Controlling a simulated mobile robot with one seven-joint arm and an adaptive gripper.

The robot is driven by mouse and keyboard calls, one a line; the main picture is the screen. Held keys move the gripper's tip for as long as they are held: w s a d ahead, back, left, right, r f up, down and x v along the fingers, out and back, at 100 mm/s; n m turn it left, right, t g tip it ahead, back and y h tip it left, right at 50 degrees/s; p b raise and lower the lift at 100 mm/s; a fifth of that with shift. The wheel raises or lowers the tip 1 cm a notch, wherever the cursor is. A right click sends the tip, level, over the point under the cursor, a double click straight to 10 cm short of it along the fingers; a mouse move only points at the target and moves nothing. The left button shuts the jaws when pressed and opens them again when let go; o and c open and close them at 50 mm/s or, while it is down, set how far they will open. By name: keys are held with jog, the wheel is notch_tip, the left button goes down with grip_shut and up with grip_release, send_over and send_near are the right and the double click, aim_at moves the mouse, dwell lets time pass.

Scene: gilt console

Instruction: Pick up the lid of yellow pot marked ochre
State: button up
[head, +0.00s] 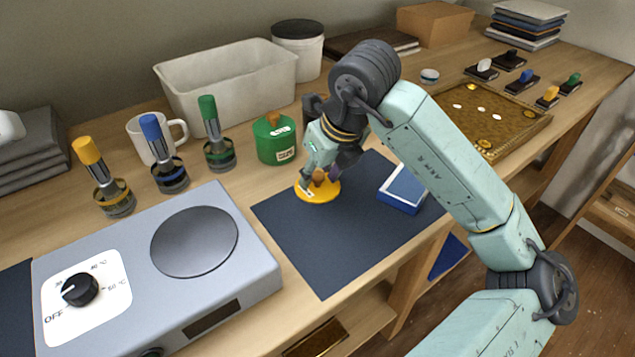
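A flat, round yellow lid (329,194) lies at the far left edge of the dark blue mat, with a small pale mark on its top. A brown knob stands at its middle. My gripper (319,180) points down over the lid, its fingertips at the knob and partly covering it. I cannot tell whether the fingers are closed on the knob or only beside it. The lid looks level and low over the mat, with no clear gap. I see no yellow pot body; my arm hides part of the table behind the gripper.
A green pot (277,148) with a brown-knobbed lid stands behind left. Several capped markers, a white mug (151,137) and a hotplate (150,270) are at left. A blue-and-white box (402,190) lies right on the mat (330,250), whose front is clear. A brown tray (500,115) is farther right.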

grip_shut()
jog(key=shift+r, duration=0.1)
dwell(0.3)
